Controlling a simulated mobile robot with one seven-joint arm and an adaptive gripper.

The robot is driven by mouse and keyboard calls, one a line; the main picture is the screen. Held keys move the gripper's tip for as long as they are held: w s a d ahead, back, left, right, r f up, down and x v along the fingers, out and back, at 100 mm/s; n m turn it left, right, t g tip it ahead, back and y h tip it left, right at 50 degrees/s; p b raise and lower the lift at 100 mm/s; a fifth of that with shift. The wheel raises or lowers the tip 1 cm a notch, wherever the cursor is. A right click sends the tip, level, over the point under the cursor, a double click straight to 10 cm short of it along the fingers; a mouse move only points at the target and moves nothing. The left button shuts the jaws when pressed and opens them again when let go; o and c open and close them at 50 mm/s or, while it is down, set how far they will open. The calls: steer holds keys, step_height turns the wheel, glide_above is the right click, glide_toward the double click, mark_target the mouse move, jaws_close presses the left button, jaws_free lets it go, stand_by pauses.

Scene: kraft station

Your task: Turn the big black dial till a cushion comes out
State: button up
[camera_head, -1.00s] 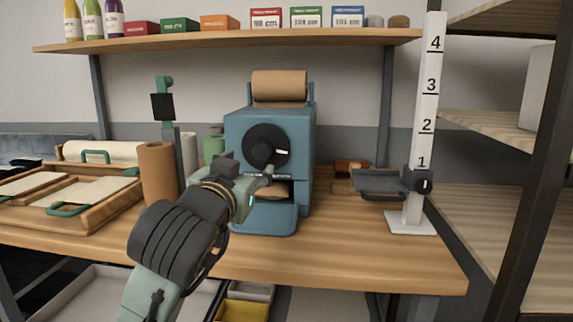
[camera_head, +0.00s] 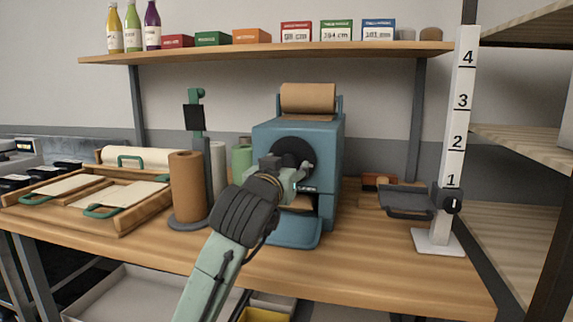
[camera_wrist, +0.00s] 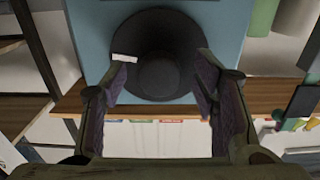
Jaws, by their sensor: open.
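The big black dial (camera_head: 291,149) is on the front of a blue machine (camera_head: 335,165), partly hidden by my gripper (camera_head: 301,170). In the wrist view the dial (camera_wrist: 160,25) has a raised round hub and a white mark (camera_wrist: 125,57) at its left edge. My gripper (camera_wrist: 161,77) is open, one finger on each side of the hub. Whether either finger touches it I cannot tell. Brown paper (camera_head: 299,203) shows in the machine's slot above the blue tray (camera_head: 288,238); I cannot tell whether it is a cushion. A brown paper roll (camera_head: 308,98) sits on top.
A brown roll (camera_head: 187,185) on a stand and a green bottle (camera_head: 241,160) are left of the machine. A wooden tray (camera_head: 120,219) is farther left. A numbered white post (camera_head: 455,140) with a dark platform (camera_head: 404,197) stands at right.

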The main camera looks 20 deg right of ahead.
steer(key=shift+w+d, duration=0.15)
steer(key=c, duration=1.2)
steer(key=shift+o, duration=0.2)
